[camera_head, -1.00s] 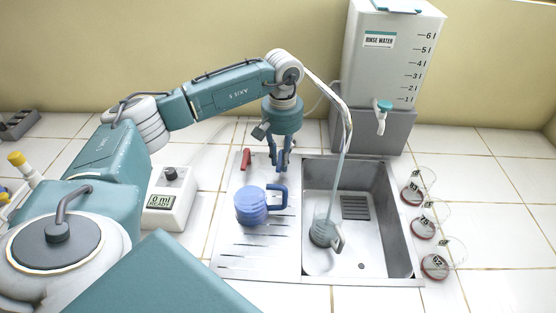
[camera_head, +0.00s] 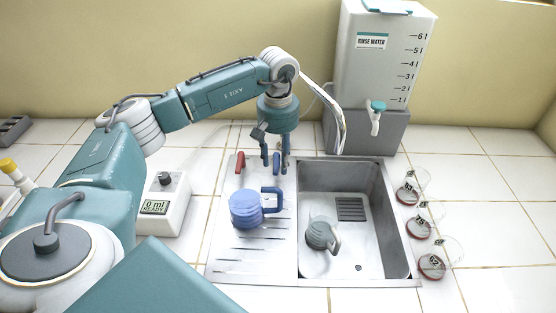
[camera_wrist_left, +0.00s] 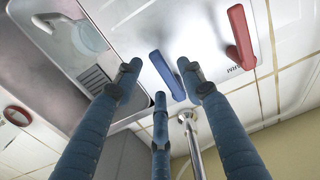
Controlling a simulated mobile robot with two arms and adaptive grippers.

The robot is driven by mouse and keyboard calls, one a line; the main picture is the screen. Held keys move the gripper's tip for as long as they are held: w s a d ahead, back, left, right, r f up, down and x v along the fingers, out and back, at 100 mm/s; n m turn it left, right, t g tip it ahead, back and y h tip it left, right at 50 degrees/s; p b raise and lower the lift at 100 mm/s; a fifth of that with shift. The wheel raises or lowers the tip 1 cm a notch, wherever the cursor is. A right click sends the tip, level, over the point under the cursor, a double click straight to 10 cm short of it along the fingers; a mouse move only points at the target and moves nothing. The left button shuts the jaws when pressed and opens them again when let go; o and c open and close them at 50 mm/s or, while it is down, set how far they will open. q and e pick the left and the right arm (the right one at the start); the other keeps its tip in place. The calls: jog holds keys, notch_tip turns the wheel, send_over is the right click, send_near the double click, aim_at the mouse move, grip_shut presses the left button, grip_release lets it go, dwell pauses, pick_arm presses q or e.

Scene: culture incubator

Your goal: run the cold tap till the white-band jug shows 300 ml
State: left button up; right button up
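No stream falls from the spout. The jug also shows in the left wrist view (camera_wrist_left: 88,38). The blue tap lever (camera_wrist_left: 167,75) and the red tap lever (camera_head: 240,163) sit at the back of the drainboard. My left gripper (camera_head: 275,170) points down over the blue lever, with its fingers apart around it and gaps showing. My right gripper is not in view.
A blue jug (camera_head: 246,208) stands on the ribbed drainboard (camera_head: 240,262). A meter (camera_head: 163,205) to its left reads 0 ml READY. A rinse water tank (camera_head: 385,60) stands behind the sink (camera_head: 375,250).

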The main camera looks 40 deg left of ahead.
pick_arm(q)
notch_tip(320, 180, up, 11)
dwell(0.3)
dwell(0.5)
